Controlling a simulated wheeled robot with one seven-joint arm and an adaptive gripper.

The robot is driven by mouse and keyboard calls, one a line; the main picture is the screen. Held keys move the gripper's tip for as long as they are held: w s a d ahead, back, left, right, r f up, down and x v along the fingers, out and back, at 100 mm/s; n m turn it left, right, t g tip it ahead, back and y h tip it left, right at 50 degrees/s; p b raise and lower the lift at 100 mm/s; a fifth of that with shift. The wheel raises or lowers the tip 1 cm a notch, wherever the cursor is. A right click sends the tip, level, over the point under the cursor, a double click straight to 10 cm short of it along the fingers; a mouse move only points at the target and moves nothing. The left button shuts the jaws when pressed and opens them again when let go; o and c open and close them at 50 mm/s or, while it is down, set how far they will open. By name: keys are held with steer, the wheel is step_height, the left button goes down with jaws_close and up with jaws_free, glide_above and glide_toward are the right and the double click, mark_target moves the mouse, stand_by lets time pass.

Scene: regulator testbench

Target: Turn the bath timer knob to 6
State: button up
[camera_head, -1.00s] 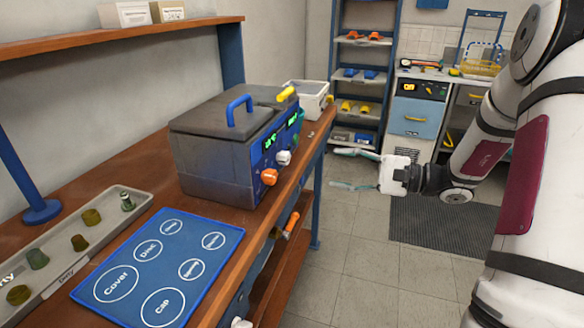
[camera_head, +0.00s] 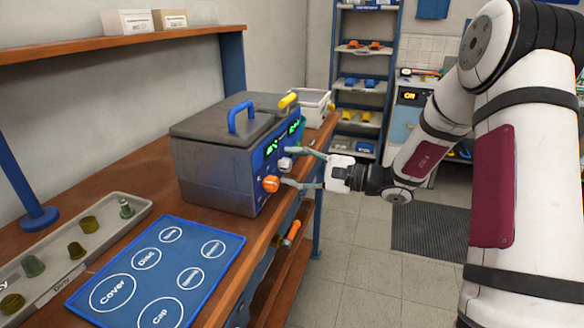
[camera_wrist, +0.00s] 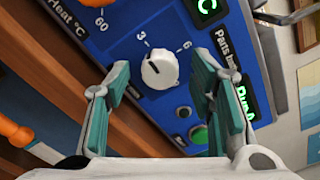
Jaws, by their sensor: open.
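The bath (camera_head: 215,160) is a grey lidded box with a blue front panel on the bench. In the head view the white knob (camera_head: 286,164) is partly behind a finger. My gripper (camera_wrist: 160,88) is open, with one teal finger on each side of the knob and a gap on both sides. In the head view my gripper (camera_head: 303,168) reaches toward the panel from the right.
An orange knob (camera_head: 271,184) sits left of the white one, marked Heat °C. A green button (camera_wrist: 200,135) is below the knob in the wrist view. A blue labelled mat (camera_head: 205,232) and a grey tray (camera_head: 140,206) lie on the bench.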

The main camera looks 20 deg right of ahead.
steer(key=shift+w+a, duration=0.15)
steer(key=shift+a, duration=0.15)
steer(key=c, duration=1.2)
steer(key=shift+o, duration=0.2)
